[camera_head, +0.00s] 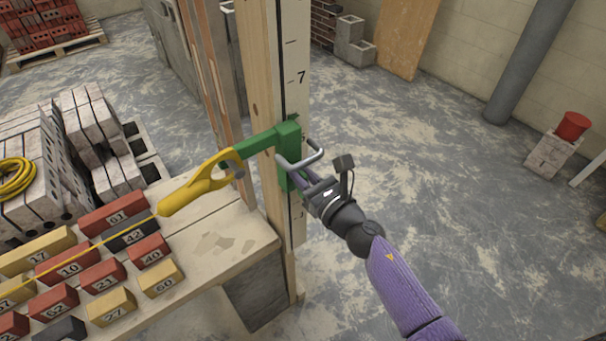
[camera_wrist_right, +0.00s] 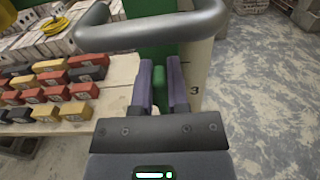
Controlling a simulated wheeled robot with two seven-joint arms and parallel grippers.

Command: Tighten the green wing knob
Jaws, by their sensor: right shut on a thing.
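A green clamp bracket (camera_head: 287,135) sits around the upright wooden post with a black-marked scale. A bent grey bar (camera_head: 302,162) stands out from the bracket; it also crosses the top of the right wrist view (camera_wrist_right: 150,30). My right gripper (camera_head: 297,180) is at the bracket's near right side, below the bar. In the wrist view its two purple fingers (camera_wrist_right: 160,85) are shut on the green wing knob (camera_wrist_right: 159,90), which shows as a narrow green piece between them. In the head view the knob is hidden by the gripper. My left gripper is not in view.
A yellow line holder (camera_head: 190,188) hooks onto the bracket's green arm, with a yellow string running left over numbered bricks (camera_head: 100,275) on a wooden bench (camera_head: 225,240). Grey blocks and a coil of yellow line (camera_head: 15,176) lie behind.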

